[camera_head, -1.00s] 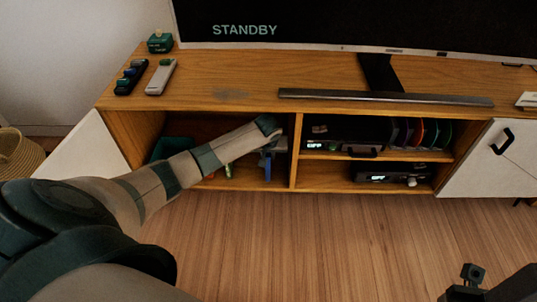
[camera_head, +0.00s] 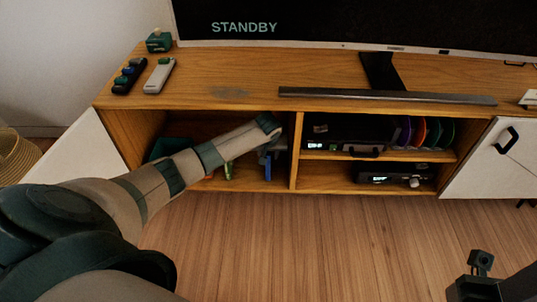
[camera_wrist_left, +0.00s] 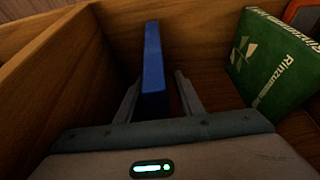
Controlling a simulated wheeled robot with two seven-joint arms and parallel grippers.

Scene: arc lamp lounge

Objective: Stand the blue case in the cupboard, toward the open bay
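The blue case (camera_wrist_left: 154,70) stands upright in the cupboard's left bay, close to the wooden divider; a narrow blue strip of it shows in the head view (camera_head: 267,170). My left gripper (camera_wrist_left: 160,82) reaches into this bay, with one finger on each side of the case. Gaps show between the fingers and the case, so it looks open around it. In the head view my left gripper (camera_head: 268,152) is partly hidden by my own wrist. A dark part of my right arm shows at the lower right; its fingers are out of view.
A green case (camera_wrist_left: 270,60) with white print leans at the right of the wrist view. The divider (camera_head: 296,150) separates this bay from shelves with electronics (camera_head: 345,132) and coloured discs (camera_head: 420,132). A white door (camera_head: 75,150) stands open at left. Remotes (camera_head: 130,75) lie on top.

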